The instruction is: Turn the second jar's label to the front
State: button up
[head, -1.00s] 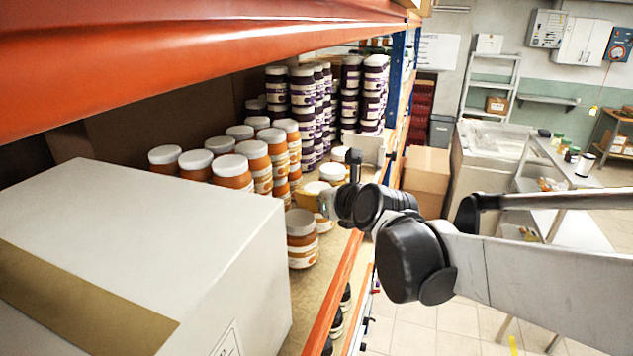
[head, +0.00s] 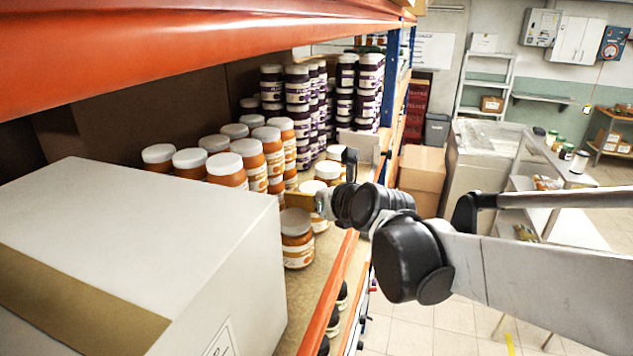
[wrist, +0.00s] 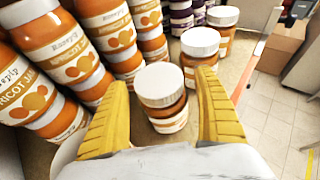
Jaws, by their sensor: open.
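The second jar, with a white lid and orange contents, stands in the front row on the shelf; its lid (head: 312,186) shows behind my gripper in the head view. In the wrist view this jar (wrist: 162,97) stands upright between the two yellow fingers of my gripper (wrist: 160,86), with gaps on both sides. A pale label band shows low on it, but I cannot read it. My gripper (head: 303,199) is open and partly hides the jar in the head view. The first jar (head: 297,240) stands nearer, its label partly visible.
More front-row jars (wrist: 200,52) stand beyond. Stacked apricot jars (wrist: 110,35) crowd the left side, close to the left finger. Plum jars (head: 298,90) stand farther back. A large white box (head: 140,240) fills the near shelf. An orange beam (head: 200,55) runs overhead; the aisle is right.

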jog(key=v, duration=1.1)
jog(key=shift+s+d, duration=0.15)
jog(key=shift+s, duration=0.2)
jog(key=shift+r, duration=0.1)
